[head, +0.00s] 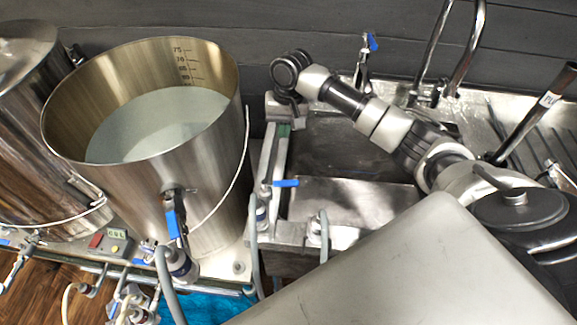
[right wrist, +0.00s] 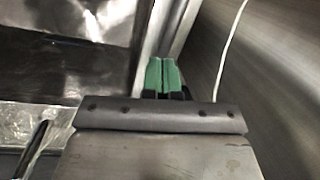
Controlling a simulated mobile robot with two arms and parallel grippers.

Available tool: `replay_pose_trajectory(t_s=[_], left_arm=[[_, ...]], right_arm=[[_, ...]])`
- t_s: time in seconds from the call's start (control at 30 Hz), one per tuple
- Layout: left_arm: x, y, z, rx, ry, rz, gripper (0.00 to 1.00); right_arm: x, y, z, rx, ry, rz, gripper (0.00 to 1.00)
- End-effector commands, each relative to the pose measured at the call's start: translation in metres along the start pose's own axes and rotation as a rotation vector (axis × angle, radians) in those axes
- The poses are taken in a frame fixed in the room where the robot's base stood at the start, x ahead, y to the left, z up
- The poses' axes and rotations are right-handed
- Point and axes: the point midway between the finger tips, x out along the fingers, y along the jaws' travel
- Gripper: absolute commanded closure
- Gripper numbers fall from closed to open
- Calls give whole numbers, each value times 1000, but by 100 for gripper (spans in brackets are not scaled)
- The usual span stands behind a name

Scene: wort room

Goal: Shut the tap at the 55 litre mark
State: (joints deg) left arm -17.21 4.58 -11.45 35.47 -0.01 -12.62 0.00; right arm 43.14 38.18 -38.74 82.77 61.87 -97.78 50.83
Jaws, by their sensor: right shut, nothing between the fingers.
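A large steel pot (head: 215,165) stands at the left with pale, cloudy liquid (head: 160,125) inside. Its inner wall has a scale (head: 184,65) with 75 and 70 readable at the top. The lower numbers are blurred, and the liquid's edge lies just below the lowest one showing. A tap with a blue lever (head: 369,42) stands behind the sink. Another blue lever (head: 286,183) is on a valve right of the pot, and one (head: 172,218) is on the pot's front. My right gripper (head: 284,131) is right of the pot, its green fingertips (right wrist: 162,75) together and empty. My left gripper is out of view.
A steel sink (head: 350,205) lies under my right arm. A second steel vessel (head: 30,130) stands at the far left. A small control box with a display (head: 117,234) sits before the pot. Hoses and valves crowd the front. A curved spout (head: 437,50) rises behind the sink.

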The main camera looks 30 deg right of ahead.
Motion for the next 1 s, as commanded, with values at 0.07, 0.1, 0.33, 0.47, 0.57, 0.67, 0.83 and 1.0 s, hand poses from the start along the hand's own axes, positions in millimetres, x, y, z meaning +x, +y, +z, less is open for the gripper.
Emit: replay_pose_trajectory(t_s=[0.07,0.1,0.33,0.47,0.57,0.67,0.83,1.0], left_arm=[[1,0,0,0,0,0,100],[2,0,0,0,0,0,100],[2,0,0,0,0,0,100],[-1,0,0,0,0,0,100],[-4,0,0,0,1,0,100],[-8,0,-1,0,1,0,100],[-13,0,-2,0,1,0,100],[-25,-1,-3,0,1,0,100]], right_arm=[[-21,0,5,46,-100,38,100],[-29,0,9,65,-146,56,100],[-53,3,20,113,-273,115,100],[-43,5,24,115,-281,119,100],[-28,7,29,114,-281,119,100],[-7,8,35,113,-281,118,100],[28,12,45,112,-280,117,100],[39,11,65,108,-276,115,100]])
